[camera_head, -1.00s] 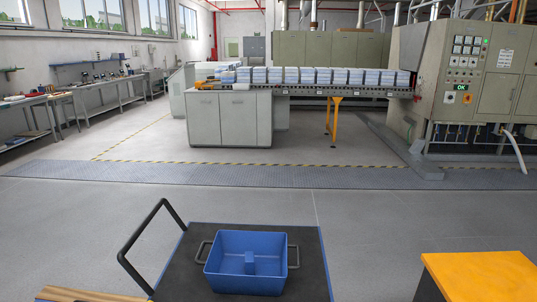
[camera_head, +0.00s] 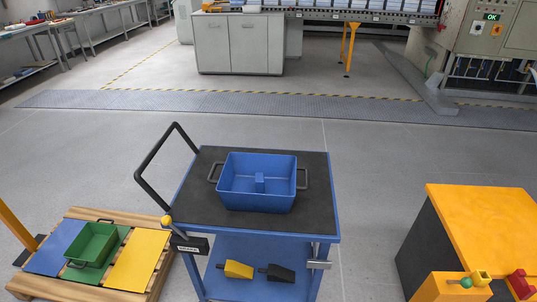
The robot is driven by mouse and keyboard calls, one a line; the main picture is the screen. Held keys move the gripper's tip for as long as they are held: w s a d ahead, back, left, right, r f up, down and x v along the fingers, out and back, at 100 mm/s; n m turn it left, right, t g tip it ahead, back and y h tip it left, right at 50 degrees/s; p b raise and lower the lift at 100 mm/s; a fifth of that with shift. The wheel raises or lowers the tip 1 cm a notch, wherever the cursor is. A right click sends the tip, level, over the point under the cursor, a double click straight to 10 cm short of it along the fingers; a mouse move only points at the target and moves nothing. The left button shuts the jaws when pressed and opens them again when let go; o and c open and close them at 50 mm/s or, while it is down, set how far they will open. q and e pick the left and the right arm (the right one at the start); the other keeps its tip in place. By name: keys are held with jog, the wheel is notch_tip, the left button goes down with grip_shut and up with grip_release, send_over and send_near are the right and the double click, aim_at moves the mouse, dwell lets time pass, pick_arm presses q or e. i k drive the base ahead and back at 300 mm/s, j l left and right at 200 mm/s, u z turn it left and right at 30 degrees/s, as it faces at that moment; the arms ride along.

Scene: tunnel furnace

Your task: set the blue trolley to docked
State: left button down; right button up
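The blue trolley (camera_head: 318,166) stands in front of me with a black mat on its top and a black push handle (camera_head: 156,160) at its left. A yellow wedge (camera_head: 238,269) and a black wedge (camera_head: 280,273) lie on the trolley's lower shelf. A yellow knob (camera_head: 167,221) and a small dark labelled plate (camera_head: 189,245) are at the trolley's near left corner. Neither of my grippers is in view.
A wooden pallet (camera_head: 75,213) at the left bears a green bin (camera_head: 93,245) and blue and yellow panels. An orange-topped table (camera_head: 485,225) stands at the right, with yellow and red parts at its front. The floor beyond the trolley is clear up to the furnace line.

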aim_at(251, 236)
jog(key=i+j+u, duration=0.15)
jog(key=j+u, duration=0.2)
jog(key=i+j+u, duration=0.2)
jog(key=u, duration=0.15)
jog(key=i+j+u, duration=0.2)
jog(key=u, duration=0.15)
